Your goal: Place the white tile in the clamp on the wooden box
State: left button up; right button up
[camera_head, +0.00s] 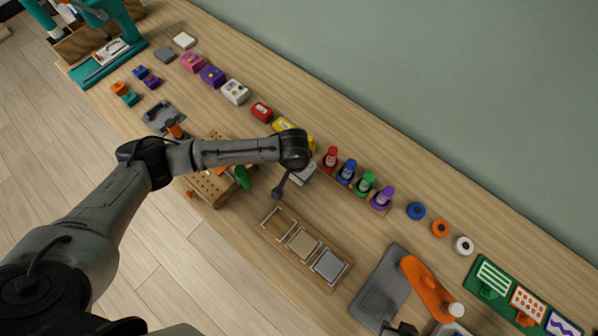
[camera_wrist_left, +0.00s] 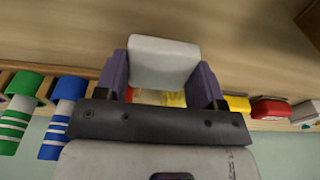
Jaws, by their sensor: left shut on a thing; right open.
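My left gripper (camera_wrist_left: 163,88) is shut on the white tile (camera_wrist_left: 163,60), which sits between its two purple fingers in the left wrist view. In the head view this gripper is mostly hidden under the wrist, above the table. A wooden box (camera_head: 207,190) with holes in its top stands to its left, partly covered by my left arm. A green part (camera_head: 243,177) shows at the box's right end; I cannot tell whether it belongs to the clamp. My right gripper (camera_head: 405,328) shows only in part at the bottom edge, open.
A wooden tray (camera_head: 258,227) has three slots; the left one looks empty. Colored bottles (camera_head: 348,172) stand in a row behind. A grey device with an orange arm (camera_head: 428,285) stands right. A grey holder (camera_head: 163,115) lies behind the box; a teal machine (camera_head: 88,75) stands far left.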

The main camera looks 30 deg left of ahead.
pick_arm(q)
jog(key=shift+f, duration=0.85)
pick_arm(e)
jog(key=shift+d+f, duration=0.1)
jog(key=shift+f, duration=0.05)
pick_arm(q)
jog(key=o, duration=0.9)
jog(key=shift+f, duration=0.1)
